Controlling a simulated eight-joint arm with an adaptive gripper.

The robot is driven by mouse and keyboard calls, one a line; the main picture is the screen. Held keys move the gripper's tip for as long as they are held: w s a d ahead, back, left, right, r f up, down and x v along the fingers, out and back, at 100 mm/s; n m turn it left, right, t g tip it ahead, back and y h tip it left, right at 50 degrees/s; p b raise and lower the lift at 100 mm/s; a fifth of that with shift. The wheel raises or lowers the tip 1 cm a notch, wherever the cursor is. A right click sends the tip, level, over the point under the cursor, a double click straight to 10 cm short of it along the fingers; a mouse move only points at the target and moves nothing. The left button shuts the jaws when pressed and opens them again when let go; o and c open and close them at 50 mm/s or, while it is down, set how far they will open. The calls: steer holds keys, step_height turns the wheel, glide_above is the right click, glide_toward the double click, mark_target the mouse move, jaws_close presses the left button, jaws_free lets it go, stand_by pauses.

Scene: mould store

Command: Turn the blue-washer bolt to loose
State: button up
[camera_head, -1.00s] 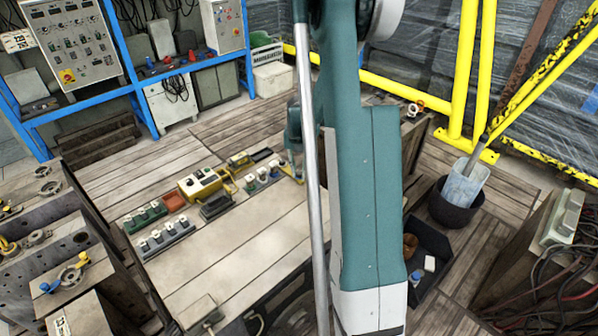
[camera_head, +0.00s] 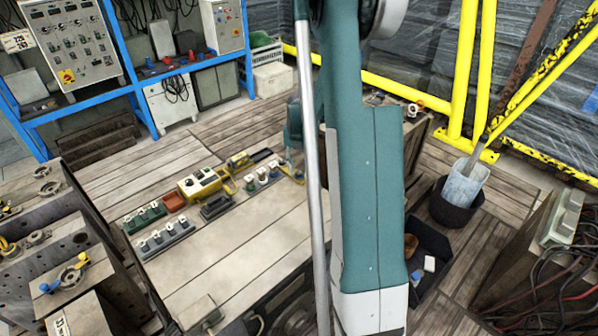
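I cannot tell whether either is the blue washer, and I see no bolt clearly marked by one. My teal arm stands across the middle of the view and hides part of the bench. My gripper's fingers cannot be made out. A small teal part of my arm shows to the left of the upright link, over the far end of the bench.
The wooden bench (camera_head: 240,245) carries a yellow case (camera_head: 200,184), a red tray (camera_head: 174,201), a green rack (camera_head: 145,217) and a grey rack (camera_head: 165,239). Its near middle is clear. A dark bucket (camera_head: 455,212) and a black bin (camera_head: 432,287) stand right of my arm.

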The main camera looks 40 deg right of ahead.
mark_target(299, 173)
step_height(299, 173, up, 11)
steer(key=shift+f, duration=0.15)
stand_by(0.4)
steer(key=shift+a, duration=0.1)
stand_by(0.5)
steer(key=s+a+r+m+t, duration=0.1)
steer(key=s+a+r+m, duration=0.1)
steer(key=a+r+m, duration=0.45)
steer(key=s+a+r+m+t+h, duration=0.1)
steer(key=s+a+r, duration=0.15)
steer(key=a, duration=0.65)
steer(key=s+a+r+m+t, duration=0.1)
steer(key=s+a+r+m, duration=0.1)
steer(key=a+r+m, duration=0.45)
steer(key=s+a+m+t, duration=0.2)
steer(key=s+a+m, duration=0.4)
steer(key=s+a, duration=0.2)
steer(key=s+a+m+t+y, duration=0.1)
steer(key=s+a+m, duration=0.5)
steer(key=a, duration=0.7)
steer(key=shift+s+f+t, duration=0.15)
steer(key=shift+s+t, duration=0.45)
steer(key=shift+s, duration=0.55)
